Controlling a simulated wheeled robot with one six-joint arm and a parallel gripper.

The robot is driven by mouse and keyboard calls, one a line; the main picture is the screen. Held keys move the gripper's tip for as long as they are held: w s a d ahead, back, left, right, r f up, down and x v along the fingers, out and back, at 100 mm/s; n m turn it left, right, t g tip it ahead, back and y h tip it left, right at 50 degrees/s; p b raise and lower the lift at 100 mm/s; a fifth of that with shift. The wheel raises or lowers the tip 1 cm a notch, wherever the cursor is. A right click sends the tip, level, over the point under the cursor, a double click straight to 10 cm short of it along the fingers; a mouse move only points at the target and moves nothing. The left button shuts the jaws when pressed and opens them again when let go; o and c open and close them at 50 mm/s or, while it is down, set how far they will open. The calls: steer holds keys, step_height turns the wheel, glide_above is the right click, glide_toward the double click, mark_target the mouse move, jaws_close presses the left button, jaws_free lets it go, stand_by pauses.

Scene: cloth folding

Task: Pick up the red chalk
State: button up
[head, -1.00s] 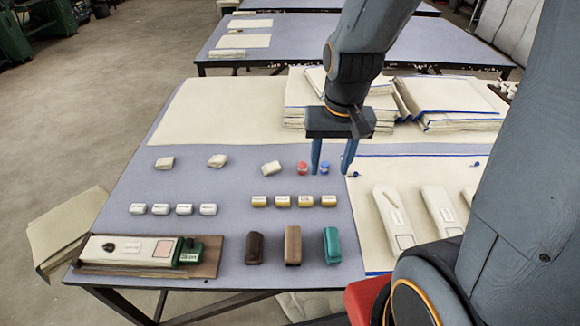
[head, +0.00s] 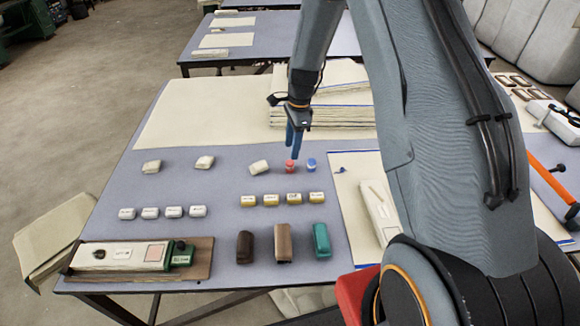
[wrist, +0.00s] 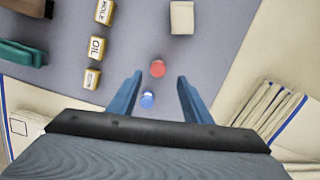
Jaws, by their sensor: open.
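The red chalk (head: 290,166) stands on the grey-blue table between a white block and the blue chalk (head: 311,164). My gripper (head: 294,150) points down, just above and behind the red chalk in the head view. In the wrist view my gripper (wrist: 157,80) is open, with its two blue fingers spread apart. The red chalk (wrist: 158,68) shows between and slightly beyond the fingertips there. The blue chalk (wrist: 148,100) lies between the fingers, nearer the palm in the picture. Nothing is held.
A white block (head: 259,167) sits left of the red chalk. A row of yellow labelled blocks (head: 271,200) lies in front. Stacked cloths (head: 340,110) stand behind, and a cream sheet (head: 345,200) lies to the right. Bare table (head: 225,225) shows at left.

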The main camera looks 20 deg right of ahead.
mark_target(290, 162)
steer(key=shift+s+a+f+p, duration=0.15)
steer(key=shift+f+p, duration=0.4)
steer(key=shift+f, duration=0.75)
steer(key=shift+a+f+p, duration=0.15)
steer(key=shift+f+p, duration=0.4)
steer(key=shift+f, duration=0.75)
steer(key=shift+s+a+f+p, duration=0.15)
steer(key=shift+f+p, duration=0.4)
steer(key=shift+f, duration=0.75)
steer(key=shift+w, duration=0.1)
jaws_close()
steer(key=shift+r, duration=0.1)
steer(key=shift+r+b, duration=1.55)
steer(key=shift+r, duration=3.4)
